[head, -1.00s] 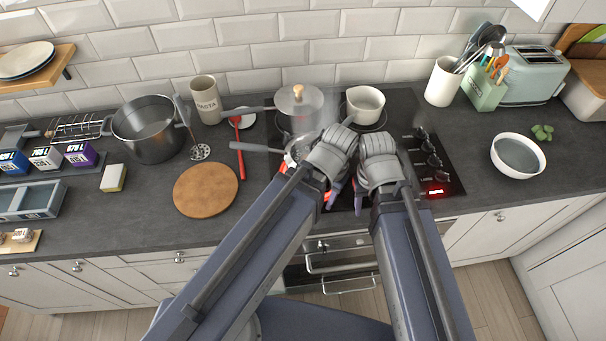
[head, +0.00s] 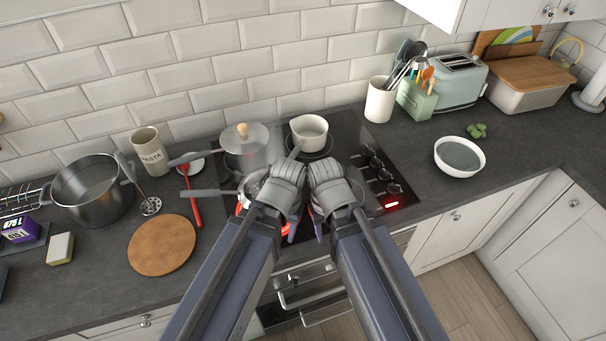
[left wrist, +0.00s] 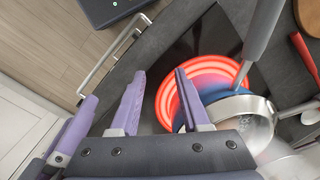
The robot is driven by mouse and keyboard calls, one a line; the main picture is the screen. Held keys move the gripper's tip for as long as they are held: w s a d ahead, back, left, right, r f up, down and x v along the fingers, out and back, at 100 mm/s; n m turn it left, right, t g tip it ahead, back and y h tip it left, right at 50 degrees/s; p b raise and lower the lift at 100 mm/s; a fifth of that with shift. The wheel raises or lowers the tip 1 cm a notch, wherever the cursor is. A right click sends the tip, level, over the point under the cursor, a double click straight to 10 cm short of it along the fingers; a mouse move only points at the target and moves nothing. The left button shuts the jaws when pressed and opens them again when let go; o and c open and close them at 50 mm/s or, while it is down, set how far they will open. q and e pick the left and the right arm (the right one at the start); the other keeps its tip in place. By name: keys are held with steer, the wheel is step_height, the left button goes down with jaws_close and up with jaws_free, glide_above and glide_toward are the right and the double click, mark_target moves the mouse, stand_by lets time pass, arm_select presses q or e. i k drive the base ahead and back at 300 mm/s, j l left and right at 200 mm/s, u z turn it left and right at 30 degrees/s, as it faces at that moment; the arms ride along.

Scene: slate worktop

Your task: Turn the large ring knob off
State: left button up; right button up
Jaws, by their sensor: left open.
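The black hob (head: 345,130) has several dark knobs (head: 377,163) in a row on its right side, above a lit red display (head: 391,206). I cannot tell which knob is for the large ring. A ring glows red (left wrist: 167,103) in the left wrist view, partly under a small steel pan (left wrist: 240,108). My left gripper (head: 291,232) hangs over the hob's front; its purple fingers are apart and empty in the left wrist view (left wrist: 160,97). My right gripper (head: 318,226) is close beside it, left of the knobs; its finger gap is hidden.
A lidded pot (head: 246,150) and a cream saucepan (head: 309,133) stand on the rear of the hob. A large pot (head: 92,190) and a round board (head: 162,245) are left. A white bowl (head: 460,155) is right, with clear worktop between it and the hob.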

mark_target(394, 188)
steer(key=l, duration=0.45)
steer(key=i+l, duration=0.15)
steer(key=l, duration=0.7)
steer(key=i+z, duration=0.05)
